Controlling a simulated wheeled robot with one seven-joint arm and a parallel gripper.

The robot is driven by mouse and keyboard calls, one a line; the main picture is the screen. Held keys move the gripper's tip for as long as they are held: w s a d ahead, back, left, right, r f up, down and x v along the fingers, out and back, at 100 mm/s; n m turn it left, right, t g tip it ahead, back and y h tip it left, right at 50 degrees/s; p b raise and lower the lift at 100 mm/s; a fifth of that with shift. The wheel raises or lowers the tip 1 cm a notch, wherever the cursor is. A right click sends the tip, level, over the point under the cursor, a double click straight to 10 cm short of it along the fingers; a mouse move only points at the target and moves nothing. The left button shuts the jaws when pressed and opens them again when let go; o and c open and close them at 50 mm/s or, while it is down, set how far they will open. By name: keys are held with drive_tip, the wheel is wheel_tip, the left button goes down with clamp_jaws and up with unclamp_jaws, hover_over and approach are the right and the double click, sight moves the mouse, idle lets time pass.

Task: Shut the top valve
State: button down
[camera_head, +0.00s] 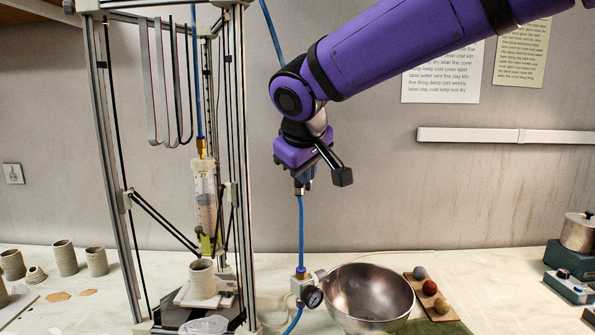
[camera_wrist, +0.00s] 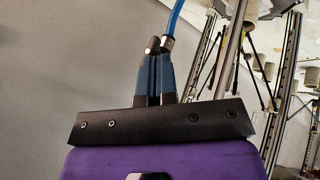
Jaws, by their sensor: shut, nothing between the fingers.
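My gripper (camera_head: 304,180) points down beside the blue hose, left of centre in the head view. In the wrist view its two dark blue fingers (camera_wrist: 155,75) are together, with nothing held between them. A small metal fitting with a dark piece, seemingly the top valve (camera_wrist: 167,43), shows right at the fingertips, with the blue hose (camera_wrist: 175,17) running up from it. I cannot tell whether the fingers touch it or how its handle is turned. In the head view the gripper and arm hide most of this fitting; the hose (camera_head: 301,230) runs down below it.
A clay printer frame (camera_head: 240,120) with a syringe (camera_head: 205,190) and clay cup (camera_head: 202,280) stands left. A metal bowl (camera_head: 395,300) and a board with balls (camera_head: 445,312) lie right. The wall is behind.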

drive_tip(key=shift+d, duration=0.1)
idle(0.3)
drive_tip(key=shift+w+d+r+g+y, duration=0.2)
drive_tip(key=shift+w+r+g+y, duration=0.15)
drive_tip(key=shift+g, duration=0.25)
drive_tip(key=shift+r, duration=0.1)
drive_tip(key=shift+r, duration=0.65)
